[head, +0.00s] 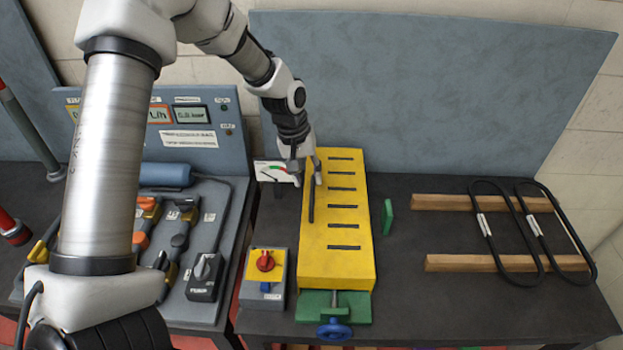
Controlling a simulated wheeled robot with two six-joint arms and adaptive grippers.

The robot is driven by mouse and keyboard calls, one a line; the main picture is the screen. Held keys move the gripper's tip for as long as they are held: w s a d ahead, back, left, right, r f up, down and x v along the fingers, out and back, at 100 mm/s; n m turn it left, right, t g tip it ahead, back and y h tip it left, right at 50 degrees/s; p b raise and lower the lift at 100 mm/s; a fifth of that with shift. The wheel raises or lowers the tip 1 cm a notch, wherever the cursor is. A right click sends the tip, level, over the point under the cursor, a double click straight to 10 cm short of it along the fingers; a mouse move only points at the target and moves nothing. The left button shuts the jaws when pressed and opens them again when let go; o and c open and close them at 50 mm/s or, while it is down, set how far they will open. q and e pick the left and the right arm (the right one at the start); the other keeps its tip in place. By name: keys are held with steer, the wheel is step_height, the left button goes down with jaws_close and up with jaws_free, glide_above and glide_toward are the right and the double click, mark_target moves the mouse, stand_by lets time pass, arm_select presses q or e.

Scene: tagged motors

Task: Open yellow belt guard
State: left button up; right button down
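The yellow belt guard (352,265) is a long slotted box on the table, to the right of the panel of switches. It looks closed, and whatever is under it is hidden. A dark upright bar (311,207) shows along its left side and looks like a handle. My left gripper (308,184) points down at the guard's upper left edge, by the top of the bar. Its two fingers are apart. Whether they touch the bar or the guard I cannot tell. My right gripper is not in view.
A green base (312,306) with a blue knob (334,330) sits at the guard's front. A red-knobbed yellow switch box (265,270) stands left of it. A small green block (388,217) and black belts on wooden bars (480,263) lie right. A gauge (272,171) is behind my gripper.

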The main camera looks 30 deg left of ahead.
mark_target(312, 190)
arm_select(q)
steer(key=f, duration=0.2)
steer(key=w+f, duration=0.1)
steer(key=f, duration=0.1)
steer(key=shift+w+d, duration=0.15)
steer(key=shift+w, duration=0.05)
steer(key=shift+s+r, duration=0.25)
steer(key=shift+s, duration=0.1)
jaws_close()
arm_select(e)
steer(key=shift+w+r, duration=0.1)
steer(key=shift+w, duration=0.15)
arm_select(q)
steer(key=shift+d, duration=0.1)
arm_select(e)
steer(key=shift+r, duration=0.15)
